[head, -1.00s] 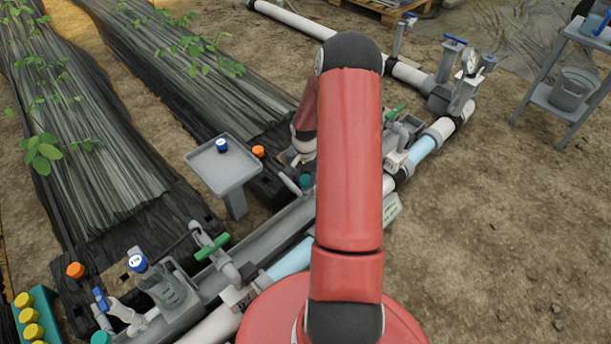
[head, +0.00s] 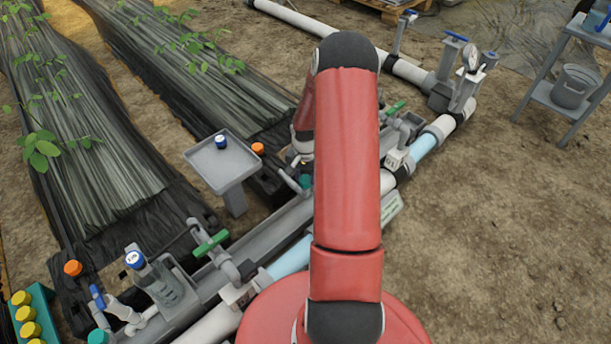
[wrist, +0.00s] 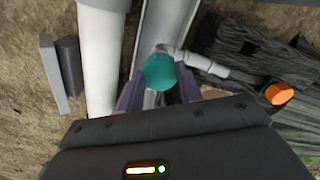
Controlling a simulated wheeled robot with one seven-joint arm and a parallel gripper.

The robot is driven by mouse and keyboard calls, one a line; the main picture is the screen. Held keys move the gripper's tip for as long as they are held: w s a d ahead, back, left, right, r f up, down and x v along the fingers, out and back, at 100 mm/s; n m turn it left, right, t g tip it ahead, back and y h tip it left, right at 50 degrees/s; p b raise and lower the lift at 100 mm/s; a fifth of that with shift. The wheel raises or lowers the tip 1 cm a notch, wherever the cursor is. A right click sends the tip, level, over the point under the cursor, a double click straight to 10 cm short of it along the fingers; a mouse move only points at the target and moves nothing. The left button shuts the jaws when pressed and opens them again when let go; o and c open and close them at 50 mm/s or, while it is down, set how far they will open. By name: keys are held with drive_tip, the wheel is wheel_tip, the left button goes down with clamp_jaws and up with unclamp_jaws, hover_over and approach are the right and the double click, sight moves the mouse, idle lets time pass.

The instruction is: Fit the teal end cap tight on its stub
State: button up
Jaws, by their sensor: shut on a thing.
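The teal end cap (wrist: 159,72) sits between the two fingers of my gripper (wrist: 159,90) in the wrist view. My gripper is shut on it. The cap lies at the end of a grey elbow pipe, the stub (wrist: 195,60), which runs off to the right; the cap hides whether it is seated on it. In the head view the teal cap (head: 305,181) shows small beside my red arm. The arm hides most of my gripper there.
A grey tray stand (head: 222,165) holds a blue-topped cap (head: 221,142). An orange cap (head: 257,149) is close to my wrist, and it also shows in the wrist view (wrist: 279,94). Another teal cap (head: 98,337) is at lower left. A white main pipe (wrist: 100,60) runs alongside my gripper.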

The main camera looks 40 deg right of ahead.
drive_tip(key=shift+f+b, duration=0.3)
drive_tip(key=shift+f, duration=0.05)
idle(0.3)
drive_tip(key=o, duration=0.7)
drive_tip(key=shift+f, duration=0.35)
drive_tip(key=shift+c, duration=0.3)
drive_tip(key=c, duration=0.3)
drive_tip(key=shift+f+m+b, duration=0.15)
drive_tip(key=shift+m+b, duration=0.5)
drive_tip(key=shift+m, duration=1.05)
